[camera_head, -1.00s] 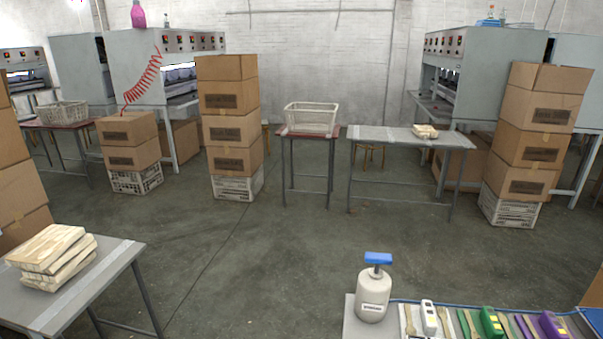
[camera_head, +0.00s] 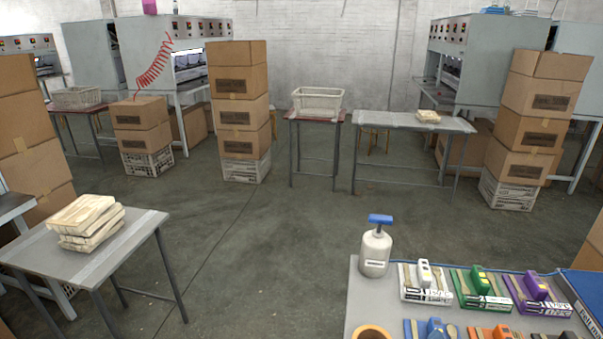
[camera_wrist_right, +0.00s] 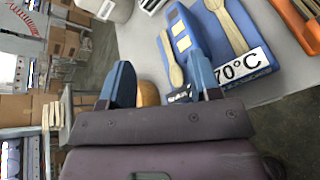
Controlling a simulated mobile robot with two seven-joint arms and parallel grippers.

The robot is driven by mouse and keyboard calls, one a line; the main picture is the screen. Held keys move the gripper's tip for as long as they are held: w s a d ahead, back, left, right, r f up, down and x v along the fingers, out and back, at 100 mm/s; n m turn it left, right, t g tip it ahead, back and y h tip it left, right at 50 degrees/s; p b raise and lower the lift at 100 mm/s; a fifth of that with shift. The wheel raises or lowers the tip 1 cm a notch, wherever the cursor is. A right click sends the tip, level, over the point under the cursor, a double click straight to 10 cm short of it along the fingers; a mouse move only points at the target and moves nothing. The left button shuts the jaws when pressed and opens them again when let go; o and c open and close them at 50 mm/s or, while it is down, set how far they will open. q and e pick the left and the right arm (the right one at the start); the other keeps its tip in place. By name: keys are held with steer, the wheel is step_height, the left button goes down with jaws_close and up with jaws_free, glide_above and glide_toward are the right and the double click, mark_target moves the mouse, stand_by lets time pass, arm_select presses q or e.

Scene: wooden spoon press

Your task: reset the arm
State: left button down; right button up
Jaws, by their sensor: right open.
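My right gripper (camera_wrist_right: 160,82) shows in the right wrist view with its two blue fingers spread apart and nothing held between them. A blue tray (camera_wrist_right: 240,65) with wooden utensils and a "70°C" label lies on the grey table beyond the fingers. A brown rounded thing (camera_wrist_right: 148,93) shows partly between the fingers. Neither gripper shows in the head view. The left gripper is out of sight.
The near table (camera_head: 362,297) holds a white bottle with a blue top (camera_head: 375,252), a white tray (camera_head: 427,283), a green tray (camera_head: 483,289) and a purple tray (camera_head: 540,294). A left table (camera_head: 125,250) bears stacked wood (camera_head: 87,222). Open floor lies between.

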steer(key=m, duration=0.2)
steer(key=a+m+y, duration=0.1)
steer(key=m, duration=0.1)
steer(key=shift+a+r, duration=0.15)
steer(key=shift+r, duration=0.25)
steer(key=m, duration=0.2)
steer(key=shift+s+a+m, duration=0.15)
steer(key=shift+a+m, duration=0.15)
steer(key=shift+a, duration=0.05)
steer(key=s+a+f+m+g, duration=0.1)
steer(key=s+a+f+m, duration=0.1)
steer(key=s+m, duration=0.6)
steer(key=s+a+f+m+y, duration=0.1)
steer(key=s+f+m, duration=0.2)
steer(key=s+m, duration=0.5)
steer(key=m, duration=0.2)
steer(key=shift+s+a+f+m+g, duration=0.4)
